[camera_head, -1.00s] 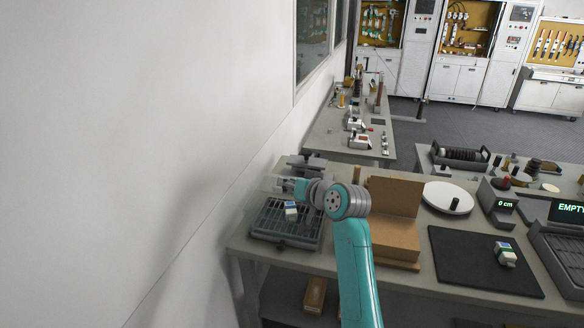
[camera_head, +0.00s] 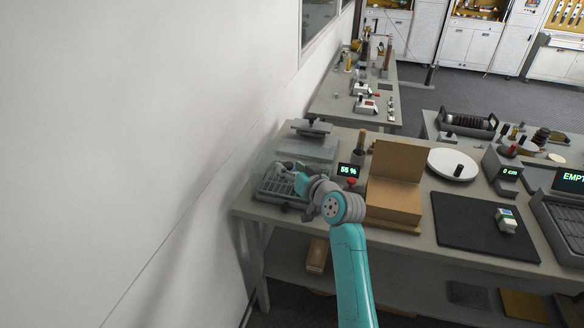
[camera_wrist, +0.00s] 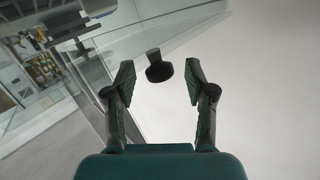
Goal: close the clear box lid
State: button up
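The clear box (camera_head: 262,192) stands at the left end of the near bench, with a slatted grey tray floor inside. Its see-through lid is hard to make out in the head view. In the wrist view, clear pane edges (camera_wrist: 130,42) run at a slant, with a dark round knob (camera_wrist: 158,68) near them. My gripper (camera_wrist: 159,80) is open, its two fingers apart on either side of the knob in the picture. No contact with the knob shows. In the head view my arm covers the right part of the box.
A grey device with a "55 %" display (camera_head: 348,170) stands right behind my wrist. An open cardboard box (camera_head: 395,200) is to the right. A white wall (camera_head: 130,150) is close on the left. A black mat (camera_head: 480,228) lies further right.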

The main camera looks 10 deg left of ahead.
jog(key=shift+d, duration=0.1)
jog(key=v, duration=1.1)
jog(key=shift+s+d, duration=0.25)
jog(key=shift+s, duration=0.1)
jog(key=shift+r, duration=0.1)
